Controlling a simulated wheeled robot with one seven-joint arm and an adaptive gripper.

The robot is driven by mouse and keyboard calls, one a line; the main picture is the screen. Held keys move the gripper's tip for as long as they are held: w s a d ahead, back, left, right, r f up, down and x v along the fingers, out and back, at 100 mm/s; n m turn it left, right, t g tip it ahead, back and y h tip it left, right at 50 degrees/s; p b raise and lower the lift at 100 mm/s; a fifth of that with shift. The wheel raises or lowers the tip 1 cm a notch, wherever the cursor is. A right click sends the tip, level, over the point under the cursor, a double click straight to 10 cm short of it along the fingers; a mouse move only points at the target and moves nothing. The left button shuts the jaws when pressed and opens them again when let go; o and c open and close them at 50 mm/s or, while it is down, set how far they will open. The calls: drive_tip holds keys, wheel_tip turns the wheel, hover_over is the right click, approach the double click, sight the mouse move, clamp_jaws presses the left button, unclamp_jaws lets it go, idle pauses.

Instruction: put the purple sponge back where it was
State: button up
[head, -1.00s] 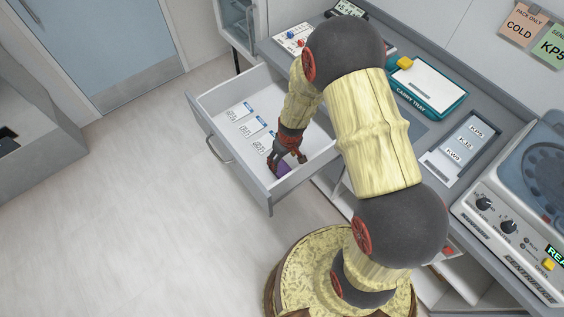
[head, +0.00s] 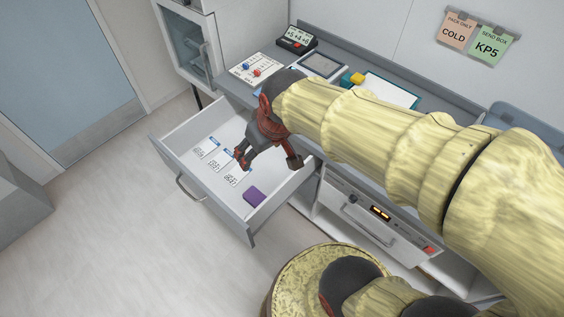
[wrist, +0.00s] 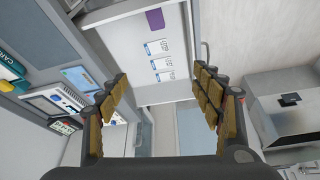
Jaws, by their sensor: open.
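The purple sponge (head: 254,196) lies on the floor of the open drawer (head: 246,226), in the corner nearest the front right in the head view. It also shows at the top of the wrist view (wrist: 155,20). Several white labelled cards (head: 207,148) lie in a row in the drawer beside it. My gripper (head: 268,163) is open and empty, above the drawer and apart from the sponge. Its spread fingers (wrist: 165,100) show in the wrist view with nothing between them.
A glass-fronted cabinet (head: 187,47) stands at the back left. The floor (head: 100,220) left of the drawer is clear.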

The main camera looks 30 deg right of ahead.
drive_tip(key=s+r+m+t, duration=0.1)
drive_tip(key=s+r, duration=0.4)
drive_tip(key=s, duration=0.4)
drive_tip(key=shift+s+d+r, duration=0.15)
drive_tip(key=shift+d+r, duration=0.05)
drive_tip(key=shift+d, duration=0.1)
drive_tip(key=shift+c, duration=0.4)
idle(0.3)
